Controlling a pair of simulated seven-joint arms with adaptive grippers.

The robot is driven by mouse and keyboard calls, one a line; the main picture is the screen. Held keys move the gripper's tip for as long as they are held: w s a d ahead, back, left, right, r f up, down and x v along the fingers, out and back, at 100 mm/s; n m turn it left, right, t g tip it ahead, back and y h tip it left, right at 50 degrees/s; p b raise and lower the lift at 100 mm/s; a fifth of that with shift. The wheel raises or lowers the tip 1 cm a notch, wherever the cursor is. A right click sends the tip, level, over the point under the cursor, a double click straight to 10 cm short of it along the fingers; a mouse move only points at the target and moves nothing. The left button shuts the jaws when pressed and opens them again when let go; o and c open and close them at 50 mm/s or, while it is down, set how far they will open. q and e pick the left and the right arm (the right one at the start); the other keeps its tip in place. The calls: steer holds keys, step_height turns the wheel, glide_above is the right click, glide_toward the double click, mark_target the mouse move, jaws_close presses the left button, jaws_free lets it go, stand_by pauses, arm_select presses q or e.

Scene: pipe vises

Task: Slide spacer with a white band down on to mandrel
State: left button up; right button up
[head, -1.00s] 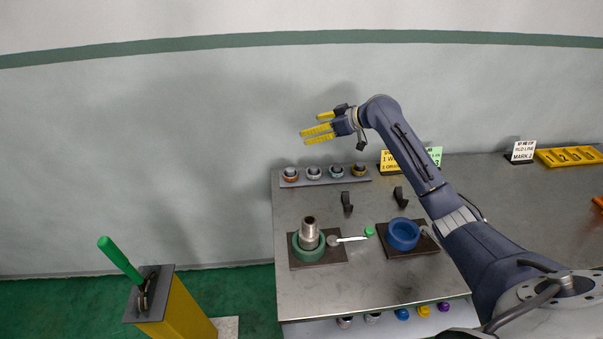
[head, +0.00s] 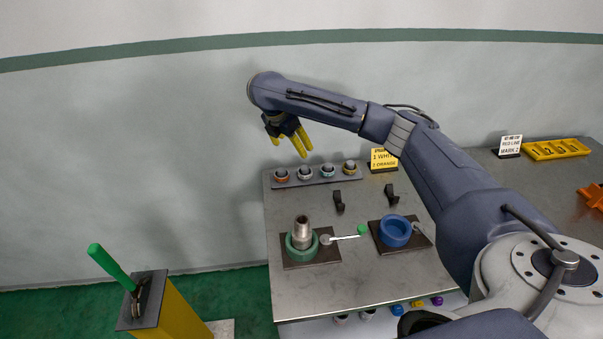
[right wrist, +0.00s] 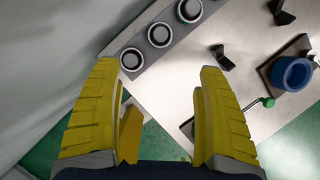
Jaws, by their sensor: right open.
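A rack (head: 318,180) at the back left of the table holds several ring-shaped spacers. The one with a white band (head: 305,173) is second from the left, between an orange-banded (head: 281,176) and a cyan-banded one (head: 327,170). A steel upright piece, seemingly the mandrel (head: 302,229), stands in a green round vise (head: 291,248). My right gripper (head: 293,147) is open and empty, pointing down above the rack's left part. In the right wrist view its yellow fingers (right wrist: 160,115) are apart, with rings beyond them; band colours cannot be told there. My left gripper is out of view.
A blue round vise (head: 396,232) stands to the right on the table. Two dark hooks (head: 339,203) stand behind the vises. A sign (head: 384,158) reads 1 white, 2 orange. A yellow post (head: 180,310) with a green handle (head: 112,267) is at the left.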

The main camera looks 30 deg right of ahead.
mark_target(303, 169)
steer(key=x, duration=1.7)
steer(key=shift+d, duration=0.1)
steer(key=shift+s, duration=0.1)
steer(key=shift+c, duration=0.3)
steer(key=c, duration=1.3)
